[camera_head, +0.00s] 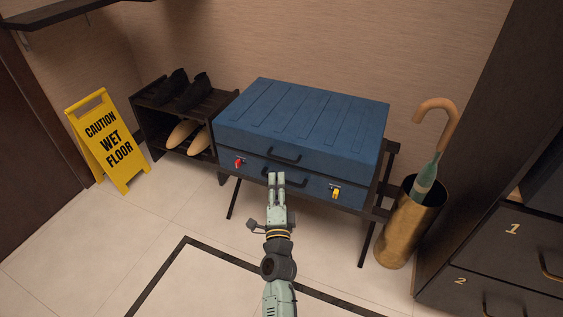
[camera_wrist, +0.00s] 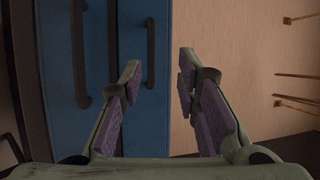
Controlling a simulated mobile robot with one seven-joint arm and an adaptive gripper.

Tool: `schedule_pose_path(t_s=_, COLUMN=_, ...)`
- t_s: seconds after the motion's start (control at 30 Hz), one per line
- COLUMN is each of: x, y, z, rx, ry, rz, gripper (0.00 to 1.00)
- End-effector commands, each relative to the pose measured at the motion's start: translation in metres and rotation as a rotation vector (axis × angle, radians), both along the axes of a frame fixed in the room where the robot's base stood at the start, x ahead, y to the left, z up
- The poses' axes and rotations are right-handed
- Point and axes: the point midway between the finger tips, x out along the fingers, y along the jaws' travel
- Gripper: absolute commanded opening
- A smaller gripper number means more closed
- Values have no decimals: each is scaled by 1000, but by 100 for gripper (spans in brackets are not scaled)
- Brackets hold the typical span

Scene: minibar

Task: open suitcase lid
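The blue suitcase (camera_head: 300,120) lies flat on a dark rack with its lid (camera_head: 305,108) closed. Its front has an upper dark handle (camera_head: 285,156) on the lid and a lower handle (camera_head: 284,180) on the base. A red latch (camera_head: 239,163) is at the front left and a yellow latch (camera_head: 336,192) at the front right. My gripper (camera_head: 276,178) is in front of the suitcase, near the handles. In the wrist view my gripper (camera_wrist: 158,75) is open and empty. There the upper handle (camera_wrist: 150,52) shows between the fingers, and the lower handle (camera_wrist: 79,55) shows left of them.
A brass umbrella stand (camera_head: 408,228) with an umbrella is right of the rack, beside dark drawers (camera_head: 495,262). A shoe rack (camera_head: 147,122) and a yellow wet floor sign (camera_head: 107,140) stand at left. The tiled floor in front is clear.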

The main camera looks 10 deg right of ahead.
Motion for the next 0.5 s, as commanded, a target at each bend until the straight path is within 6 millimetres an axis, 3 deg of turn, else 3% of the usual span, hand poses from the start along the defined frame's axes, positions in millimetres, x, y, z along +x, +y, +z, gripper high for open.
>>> schedule_pose_path(t_s=0.07, x=-3, y=-10, z=-10, rx=18, ry=13, rz=-15, gripper=30)
schedule_pose_path(t_s=0.17, x=2, y=-14, z=-10, rx=22, ry=13, rz=-18, gripper=30)
schedule_pose_path(t_s=0.5, x=61, y=-24, z=1, rx=20, ry=11, rz=-17, gripper=30)
